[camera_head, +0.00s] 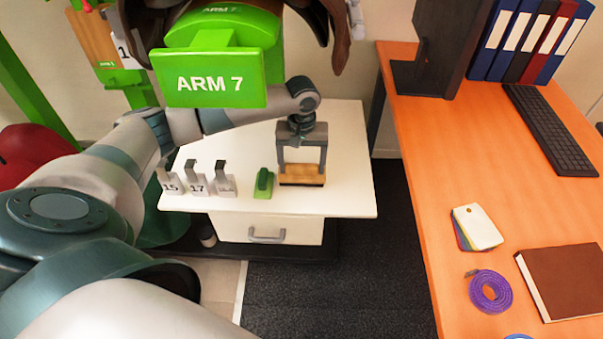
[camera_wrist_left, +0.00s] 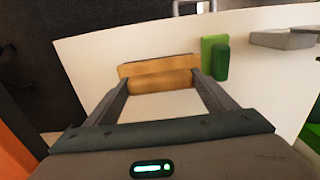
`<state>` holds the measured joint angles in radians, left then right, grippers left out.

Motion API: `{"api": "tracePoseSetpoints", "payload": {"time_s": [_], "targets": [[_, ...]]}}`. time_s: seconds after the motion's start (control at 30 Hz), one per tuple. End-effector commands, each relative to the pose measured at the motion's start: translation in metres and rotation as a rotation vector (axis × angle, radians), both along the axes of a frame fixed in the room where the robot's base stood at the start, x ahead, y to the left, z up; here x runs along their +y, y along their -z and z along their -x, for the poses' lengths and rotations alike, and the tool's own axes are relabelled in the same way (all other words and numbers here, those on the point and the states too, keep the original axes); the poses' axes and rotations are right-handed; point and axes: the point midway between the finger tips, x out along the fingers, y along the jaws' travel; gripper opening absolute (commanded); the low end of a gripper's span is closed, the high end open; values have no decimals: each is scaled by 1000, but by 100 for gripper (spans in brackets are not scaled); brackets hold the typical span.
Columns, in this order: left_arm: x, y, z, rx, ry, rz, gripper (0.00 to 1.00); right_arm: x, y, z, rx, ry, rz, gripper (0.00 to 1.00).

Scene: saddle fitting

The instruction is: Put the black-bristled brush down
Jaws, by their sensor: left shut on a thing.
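The black-bristled brush (camera_head: 302,174) has a pale wooden body with a dark strip of bristles along its underside. It is level at the right part of the white cabinet top (camera_head: 345,190). My left gripper (camera_head: 302,166) points down from above, shut on the brush's wooden grip. In the left wrist view the brush (camera_wrist_left: 160,75) spans between the two fingers (camera_wrist_left: 165,84). Whether the bristles touch the cabinet top or hang just above it, I cannot tell. My right gripper is not in view.
A green block with a raised grip (camera_head: 264,183) stands just left of the brush. Several numbered white tags (camera_head: 197,184) stand farther left. Bare cabinet top lies right of the brush. An orange desk (camera_head: 420,130) stands at right.

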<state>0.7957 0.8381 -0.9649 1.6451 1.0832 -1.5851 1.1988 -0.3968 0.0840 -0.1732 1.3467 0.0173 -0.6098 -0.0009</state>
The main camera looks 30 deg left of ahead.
Motion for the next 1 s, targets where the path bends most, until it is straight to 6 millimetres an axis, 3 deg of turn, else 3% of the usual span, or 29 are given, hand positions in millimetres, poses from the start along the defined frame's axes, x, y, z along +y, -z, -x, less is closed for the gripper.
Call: {"api": "tracePoseSetpoints", "payload": {"time_s": [0.37,0.7,1.0], "targets": [[1,2,0,0,0,0,48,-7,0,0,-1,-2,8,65],[1,37,0,1,0,-2,48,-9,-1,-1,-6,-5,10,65],[1,40,0,-1,1,-1,48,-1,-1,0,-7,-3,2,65]]}}
